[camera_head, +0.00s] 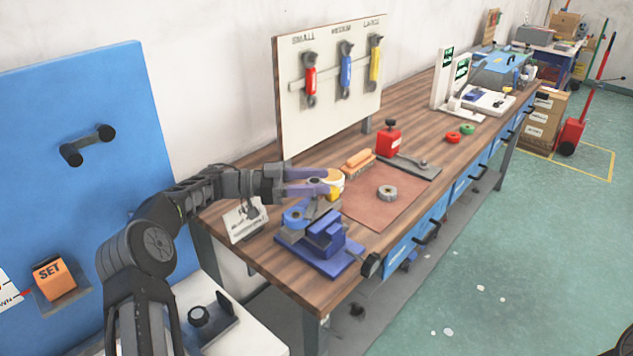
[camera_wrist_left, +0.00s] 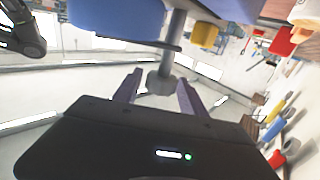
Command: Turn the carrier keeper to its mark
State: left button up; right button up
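My left gripper (camera_head: 331,183) is over the near left part of the bench, above a blue clamp-like fixture (camera_head: 323,237). Its two purple fingers are apart, at a white and yellow part (camera_head: 336,188) near their tips. In the left wrist view, the fingers (camera_wrist_left: 160,88) stand on either side of a grey faceted knob (camera_wrist_left: 162,83) on a grey shaft (camera_wrist_left: 175,35). A gap shows beside the knob on the left; contact on the right is unclear. I cannot tell which part is the carrier keeper, and no mark on it is readable. My right gripper is not in view.
A tool board (camera_head: 331,85) with red, blue and yellow tools stands behind. A white sign (camera_head: 245,219) stands left of the fixture. A brown mat (camera_head: 372,208) with a grey roll (camera_head: 387,193), an orange-topped block (camera_head: 357,160) and a red container (camera_head: 388,139) lie to the right.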

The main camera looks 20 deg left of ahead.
pick_arm(q)
jog(key=shift+o, duration=0.7)
jog(key=shift+r, duration=0.55)
notch_tip(320, 180, up, 9)
jog(key=shift+f+b, duration=0.1)
jog(key=shift+b, duration=0.25)
jog(key=shift+c, duration=0.5)
